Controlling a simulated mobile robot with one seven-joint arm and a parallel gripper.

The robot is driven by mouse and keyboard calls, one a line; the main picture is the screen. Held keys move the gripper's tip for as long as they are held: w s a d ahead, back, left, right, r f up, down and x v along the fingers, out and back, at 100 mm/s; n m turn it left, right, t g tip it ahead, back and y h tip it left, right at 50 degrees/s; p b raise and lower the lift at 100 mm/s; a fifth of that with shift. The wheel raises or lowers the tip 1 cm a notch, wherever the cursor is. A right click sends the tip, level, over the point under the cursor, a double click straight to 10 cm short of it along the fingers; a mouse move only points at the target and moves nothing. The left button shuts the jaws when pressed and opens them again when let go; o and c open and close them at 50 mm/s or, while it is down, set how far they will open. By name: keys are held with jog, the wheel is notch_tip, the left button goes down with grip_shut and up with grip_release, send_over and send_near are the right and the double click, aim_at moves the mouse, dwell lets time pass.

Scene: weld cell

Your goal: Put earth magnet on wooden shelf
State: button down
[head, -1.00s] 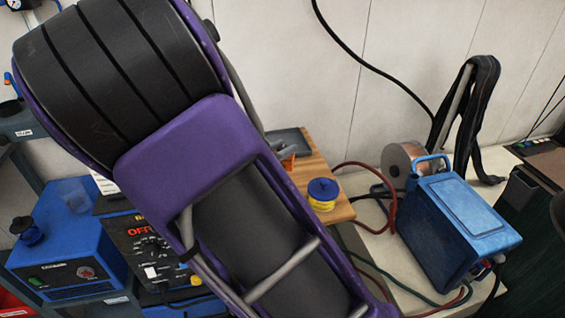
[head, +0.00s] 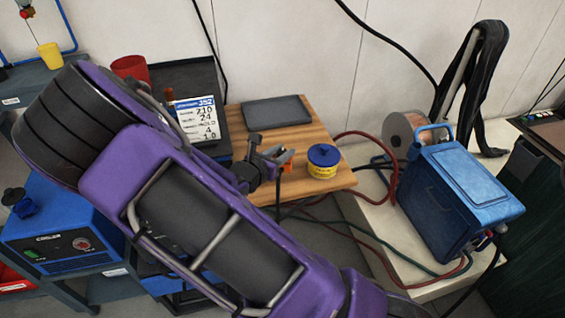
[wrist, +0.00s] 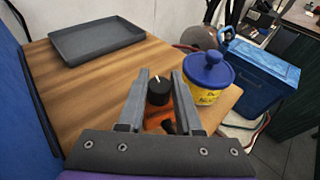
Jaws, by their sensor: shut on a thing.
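The earth magnet (wrist: 158,92) has a black knob with a white mark and an orange body. In the wrist view it sits between the two grey fingers of my gripper (wrist: 159,76), which is shut on it. In the head view my gripper (head: 287,156) is over the front part of the wooden shelf (head: 232,127), with a bit of orange showing at its tips. The fingers hide much of the magnet. I cannot tell whether its underside touches the wood.
A yellow pot with a blue lid (head: 323,161) stands close right of my gripper. A dark grey tray (head: 276,111) lies at the back of the shelf. A blue box (head: 460,205) and a wire spool (head: 405,133) stand to the right. Bare wood shows left of the magnet.

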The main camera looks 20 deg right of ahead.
jog(key=shift+f+b, duration=0.35)
jog(key=shift+f, duration=1.35)
jog(key=shift+f, duration=0.1)
jog(key=c, duration=0.6)
grip_release()
jog(key=shift+f, duration=0.1)
jog(key=shift+r, duration=0.25)
jog(key=p+v, duration=0.2)
jog(key=v, duration=1)
